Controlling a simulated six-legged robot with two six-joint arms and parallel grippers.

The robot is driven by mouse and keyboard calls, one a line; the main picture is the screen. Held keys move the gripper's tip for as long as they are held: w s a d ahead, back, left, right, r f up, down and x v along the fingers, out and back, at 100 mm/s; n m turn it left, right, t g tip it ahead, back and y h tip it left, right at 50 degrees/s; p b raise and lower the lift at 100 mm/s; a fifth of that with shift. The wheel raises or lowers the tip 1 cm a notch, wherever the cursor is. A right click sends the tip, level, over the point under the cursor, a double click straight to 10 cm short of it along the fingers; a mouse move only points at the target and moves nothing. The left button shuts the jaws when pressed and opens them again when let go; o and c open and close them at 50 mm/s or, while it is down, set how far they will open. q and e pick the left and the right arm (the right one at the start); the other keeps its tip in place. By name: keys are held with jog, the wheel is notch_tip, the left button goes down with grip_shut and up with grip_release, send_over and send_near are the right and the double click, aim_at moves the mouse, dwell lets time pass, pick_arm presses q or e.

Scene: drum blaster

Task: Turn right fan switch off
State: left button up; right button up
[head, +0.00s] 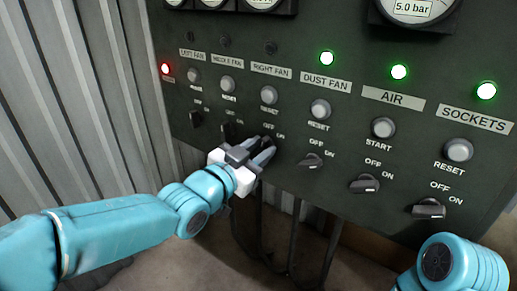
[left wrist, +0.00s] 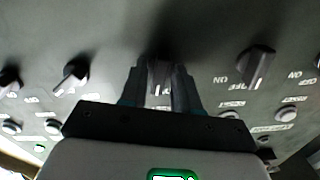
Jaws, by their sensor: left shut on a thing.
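The dark control panel (head: 300,110) has a column labelled RIGHT FAN (head: 271,71), with a grey reset button (head: 269,95) and OFF/ON marks below it. My left gripper (head: 263,151) reaches the bottom of that column, its fingers shut around the right fan switch. In the left wrist view, the dark knob (left wrist: 160,78) shows between the two fingers (left wrist: 160,90), with a white mark on it. In the head view the fingers mostly hide this knob, so I cannot tell its setting there. The right fan lamp (head: 270,47) is unlit.
The middle fan switch (head: 229,130) is close on the left, the dust fan switch (head: 311,161) on the right. Green lamps are lit above dust fan, air and sockets; one red lamp (head: 165,68) glows at left. Cables (head: 290,240) hang below. My right arm shows at lower right.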

pick_arm(q)
jog(key=shift+n, duration=1.5)
jog(key=o, duration=0.7)
jog(key=shift+o, duration=0.2)
jog(key=p+v, duration=0.2)
jog(key=v, duration=1.4)
jog(key=shift+p, duration=0.35)
